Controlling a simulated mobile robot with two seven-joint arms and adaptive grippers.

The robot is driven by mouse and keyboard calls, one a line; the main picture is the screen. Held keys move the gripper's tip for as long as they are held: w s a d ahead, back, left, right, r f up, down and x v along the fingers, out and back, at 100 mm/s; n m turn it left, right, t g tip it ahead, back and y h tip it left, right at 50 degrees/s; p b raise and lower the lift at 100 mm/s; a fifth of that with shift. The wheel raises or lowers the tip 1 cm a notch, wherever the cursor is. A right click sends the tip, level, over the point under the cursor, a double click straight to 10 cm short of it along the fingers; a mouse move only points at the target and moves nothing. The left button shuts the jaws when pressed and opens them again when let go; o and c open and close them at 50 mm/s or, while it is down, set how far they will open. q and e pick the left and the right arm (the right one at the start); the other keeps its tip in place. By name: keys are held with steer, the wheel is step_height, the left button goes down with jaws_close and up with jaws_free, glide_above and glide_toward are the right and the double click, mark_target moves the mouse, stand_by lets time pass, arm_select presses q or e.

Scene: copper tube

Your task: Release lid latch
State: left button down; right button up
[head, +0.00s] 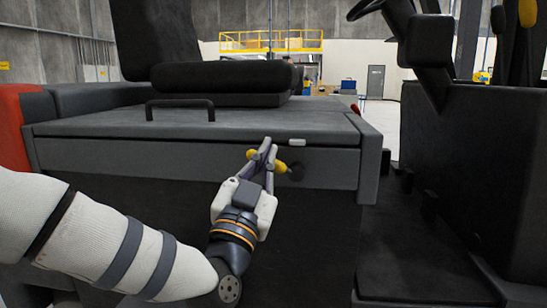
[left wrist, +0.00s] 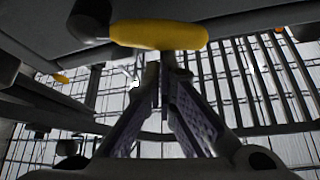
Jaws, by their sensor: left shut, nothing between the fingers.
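The lid latch is a yellow handle (head: 281,167) on a dark round mount at the right of the grey front panel, below the lid (head: 240,122). In the left wrist view the yellow handle (left wrist: 158,37) lies crosswise just above the fingertips. My left gripper (head: 266,146) stands in front of the handle and hides its middle; yellow shows on both sides of the fingers. The fingers are shut with nothing between them, also in the left wrist view (left wrist: 167,65). I cannot tell whether they touch the handle. The lid looks closed. My right gripper is not in view.
A black grab handle (head: 180,104) stands on the lid, with a black seat (head: 222,78) behind it. A dark console (head: 475,160) with a steering wheel rises at the right. A low dark floor (head: 410,245) lies between the panel and console.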

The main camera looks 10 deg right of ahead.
arm_select(q)
steer(key=shift+w+a+f+n+t+y, duration=0.15)
steer(key=shift+f+n+t+y, duration=0.15)
steer(key=shift+n+y, duration=0.6)
steer(key=shift+a+f+n+t+y, duration=0.15)
steer(key=shift+f+n+t+y, duration=0.3)
steer(key=shift+n, duration=0.85)
steer(key=shift+w+a+f+n+t+y, duration=0.1)
steer(key=shift+a+f+n+t+y, duration=0.1)
steer(key=shift+n+y, duration=0.75)
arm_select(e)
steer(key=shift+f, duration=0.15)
arm_select(q)
steer(key=shift+n, duration=0.25)
steer(key=shift+r, duration=0.1)
